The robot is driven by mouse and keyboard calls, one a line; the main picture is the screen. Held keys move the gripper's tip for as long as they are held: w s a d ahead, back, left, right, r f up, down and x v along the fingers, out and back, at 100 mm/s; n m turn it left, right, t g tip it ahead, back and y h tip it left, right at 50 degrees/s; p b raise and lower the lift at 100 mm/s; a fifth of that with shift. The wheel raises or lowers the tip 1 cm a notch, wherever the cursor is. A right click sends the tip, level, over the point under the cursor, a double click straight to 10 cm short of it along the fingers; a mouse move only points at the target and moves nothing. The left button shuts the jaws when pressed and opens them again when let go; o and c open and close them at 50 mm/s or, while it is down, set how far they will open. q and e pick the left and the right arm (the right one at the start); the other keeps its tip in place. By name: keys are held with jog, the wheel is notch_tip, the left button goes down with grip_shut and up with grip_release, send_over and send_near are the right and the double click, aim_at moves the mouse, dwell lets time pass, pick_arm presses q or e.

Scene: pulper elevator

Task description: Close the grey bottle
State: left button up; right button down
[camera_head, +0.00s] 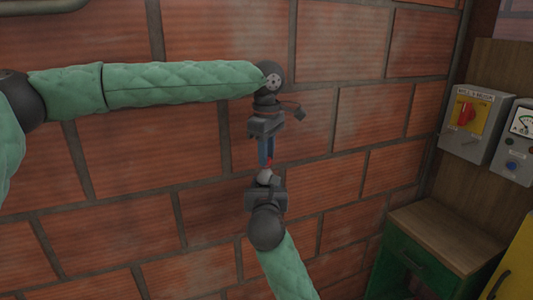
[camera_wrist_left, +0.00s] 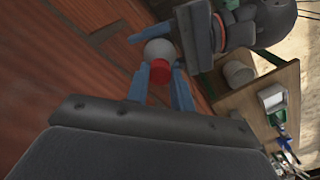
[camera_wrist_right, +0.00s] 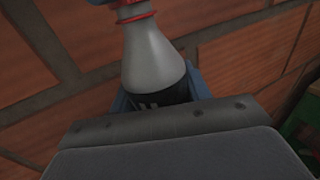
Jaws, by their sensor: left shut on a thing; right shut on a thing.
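The grey bottle (camera_wrist_right: 152,58) is held upright in front of the brick wall, with a dark label band low down. My right gripper (camera_head: 266,184) is shut around its body from below. A red cap (camera_wrist_left: 160,71) sits between the blue fingers of my left gripper (camera_head: 266,160), which is shut on it from above. The cap is in line with the bottle and at its neck in the head view. The right wrist view shows red (camera_wrist_right: 136,16) at the top of the neck. I cannot tell whether the cap is seated. The fingers partly hide the bottle's body.
A brick wall (camera_head: 180,130) stands behind both grippers. At the right are a wooden-topped green cabinet (camera_head: 440,235), a grey switch box (camera_head: 470,125), and a yellow object (camera_head: 515,265). The left wrist view shows a wooden surface with several small containers (camera_wrist_left: 272,98).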

pick_arm(q)
jog(key=m, duration=0.6)
jog(key=shift+a, duration=0.1)
jog(key=o, duration=0.9)
jog(key=shift+o, duration=0.2)
jog(key=shift+r, duration=0.1)
jog(key=shift+r, duration=2.15)
jog(key=shift+c, duration=0.5)
